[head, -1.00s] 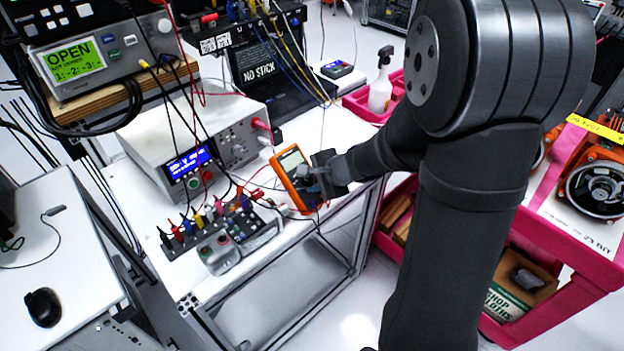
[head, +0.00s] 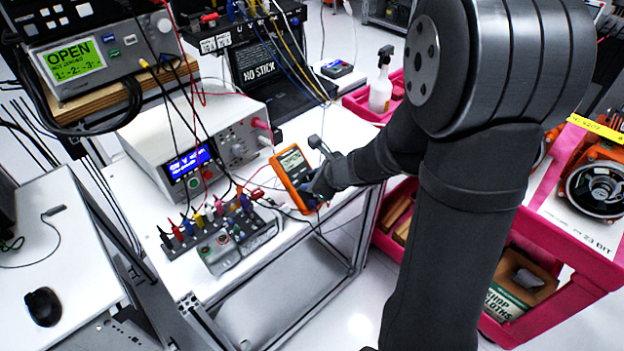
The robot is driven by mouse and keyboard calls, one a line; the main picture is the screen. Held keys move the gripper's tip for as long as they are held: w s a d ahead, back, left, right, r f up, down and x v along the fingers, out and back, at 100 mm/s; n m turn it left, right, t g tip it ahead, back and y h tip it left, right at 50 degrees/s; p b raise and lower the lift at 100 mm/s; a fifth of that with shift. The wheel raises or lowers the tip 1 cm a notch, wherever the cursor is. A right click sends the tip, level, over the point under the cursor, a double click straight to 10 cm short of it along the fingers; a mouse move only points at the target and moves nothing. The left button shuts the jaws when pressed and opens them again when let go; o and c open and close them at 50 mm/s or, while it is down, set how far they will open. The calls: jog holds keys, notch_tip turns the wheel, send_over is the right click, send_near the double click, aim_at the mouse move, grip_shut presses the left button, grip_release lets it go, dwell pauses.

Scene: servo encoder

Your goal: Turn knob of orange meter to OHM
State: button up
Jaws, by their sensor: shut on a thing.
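The orange meter (head: 283,166) stands tilted on the right part of the white bench, its grey display showing dark characters too small to read. My gripper (head: 318,186) is at the lower front of the meter, shut on its knob. The gripper and wrist cover the knob and dial, so the knob's pointer and the OHM mark are hidden.
A white power supply (head: 150,135) with a lit blue display stands left of the meter. Coloured clips and leads (head: 215,212) lie in front of it, with thin cables near the meter. A spray bottle (head: 381,82) stands in a pink cart behind my arm.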

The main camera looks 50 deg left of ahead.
jog(key=shift+m, duration=0.8)
jog(key=o, duration=1)
jog(key=shift+c, duration=0.2)
jog(key=v, duration=1.7)
jog(key=shift+d, duration=0.25)
jog(key=shift+r, duration=0.1)
